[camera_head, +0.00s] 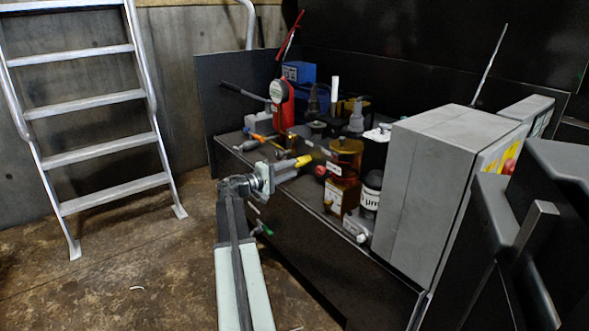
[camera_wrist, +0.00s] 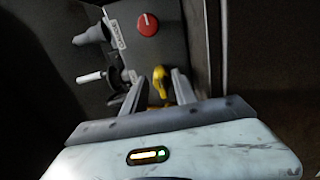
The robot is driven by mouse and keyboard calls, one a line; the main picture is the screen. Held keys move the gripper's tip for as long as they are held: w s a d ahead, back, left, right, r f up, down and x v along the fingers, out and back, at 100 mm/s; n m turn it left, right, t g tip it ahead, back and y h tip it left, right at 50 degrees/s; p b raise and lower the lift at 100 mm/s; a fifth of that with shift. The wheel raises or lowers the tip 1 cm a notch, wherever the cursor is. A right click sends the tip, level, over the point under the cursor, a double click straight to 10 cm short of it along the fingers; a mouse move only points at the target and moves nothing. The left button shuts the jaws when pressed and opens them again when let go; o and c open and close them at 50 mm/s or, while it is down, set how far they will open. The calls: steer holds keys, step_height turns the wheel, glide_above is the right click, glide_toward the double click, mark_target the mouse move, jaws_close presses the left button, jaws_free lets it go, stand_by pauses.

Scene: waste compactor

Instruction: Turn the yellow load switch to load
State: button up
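The yellow load switch (camera_wrist: 160,80) shows in the wrist view as a small yellow handle between the two fingers of my gripper (camera_wrist: 158,77). The fingers are apart, with dark gaps beside the handle, so my gripper looks open around it. I cannot tell whether either finger touches it. In the head view the yellow handle (camera_head: 303,161) sticks up just beyond the tips of my gripper (camera_head: 289,168), at the front edge of the machine. The switch's base and its marked positions are hidden or too small to read.
A red round knob (camera_wrist: 148,23) is on the panel beyond the switch, near a grey lever with a label.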

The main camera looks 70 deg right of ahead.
steer(key=v, duration=0.5)
steer(key=shift+w+a, duration=0.15)
steer(key=shift+a, duration=0.15)
